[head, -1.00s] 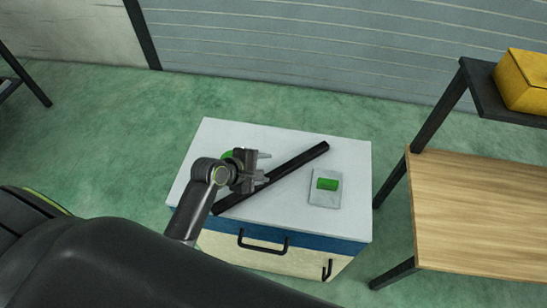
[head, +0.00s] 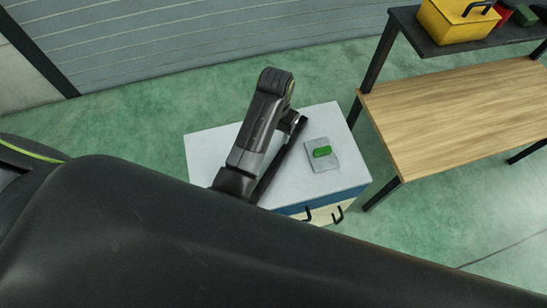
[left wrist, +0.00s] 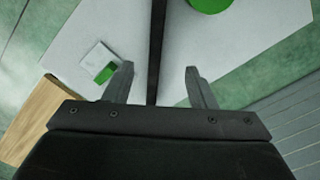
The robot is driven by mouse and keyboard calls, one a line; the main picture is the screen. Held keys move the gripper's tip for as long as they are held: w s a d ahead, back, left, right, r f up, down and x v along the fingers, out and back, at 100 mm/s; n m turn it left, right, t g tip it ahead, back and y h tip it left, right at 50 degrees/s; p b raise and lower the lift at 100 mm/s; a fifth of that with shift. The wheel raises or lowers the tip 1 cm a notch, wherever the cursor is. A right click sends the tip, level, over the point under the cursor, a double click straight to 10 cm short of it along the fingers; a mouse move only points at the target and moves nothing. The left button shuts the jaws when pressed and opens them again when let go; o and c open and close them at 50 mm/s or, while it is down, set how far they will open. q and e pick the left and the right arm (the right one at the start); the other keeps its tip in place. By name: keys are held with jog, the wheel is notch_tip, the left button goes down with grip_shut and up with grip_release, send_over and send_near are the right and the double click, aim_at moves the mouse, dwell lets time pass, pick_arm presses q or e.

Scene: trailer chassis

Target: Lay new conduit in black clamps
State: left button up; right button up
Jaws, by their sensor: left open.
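A long black conduit (head: 277,168) lies diagonally on the white top of a cabinet, partly hidden behind my left arm in the head view. In the left wrist view the conduit (left wrist: 156,45) runs between the two fingers of my left gripper (left wrist: 158,78). The fingers are open, one on each side of it, with a gap to both. How high they are above the conduit I cannot tell. In the head view my left gripper (head: 293,122) is mostly hidden by its own arm. No black clamps can be made out. My right gripper is not in view.
The cabinet's white top (head: 210,150) also holds a grey plate (head: 326,165) with a green block (head: 322,152). A round green thing (left wrist: 210,4) shows in the left wrist view. A wooden bench (head: 450,110) and a yellow box (head: 455,20) on a dark shelf stand at the right.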

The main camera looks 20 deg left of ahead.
pick_arm(q)
send_over(277, 161)
notch_tip(277, 161, down, 6)
jog(key=r, duration=0.1)
jog(key=f, duration=0.6)
jog(key=shift+w+a+f+p, duration=0.1)
jog(key=shift+a+f+p, duration=0.15)
jog(key=shift+p, duration=0.1)
jog(key=shift+d+f, duration=0.1)
jog(key=shift+f, duration=0.8)
jog(key=shift+d+f, duration=0.1)
jog(key=shift+f, duration=1.9)
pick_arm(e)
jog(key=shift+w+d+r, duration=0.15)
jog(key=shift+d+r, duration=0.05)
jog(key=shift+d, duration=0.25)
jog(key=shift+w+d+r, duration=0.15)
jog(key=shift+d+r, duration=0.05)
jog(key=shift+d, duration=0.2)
pick_arm(q)
grip_shut()
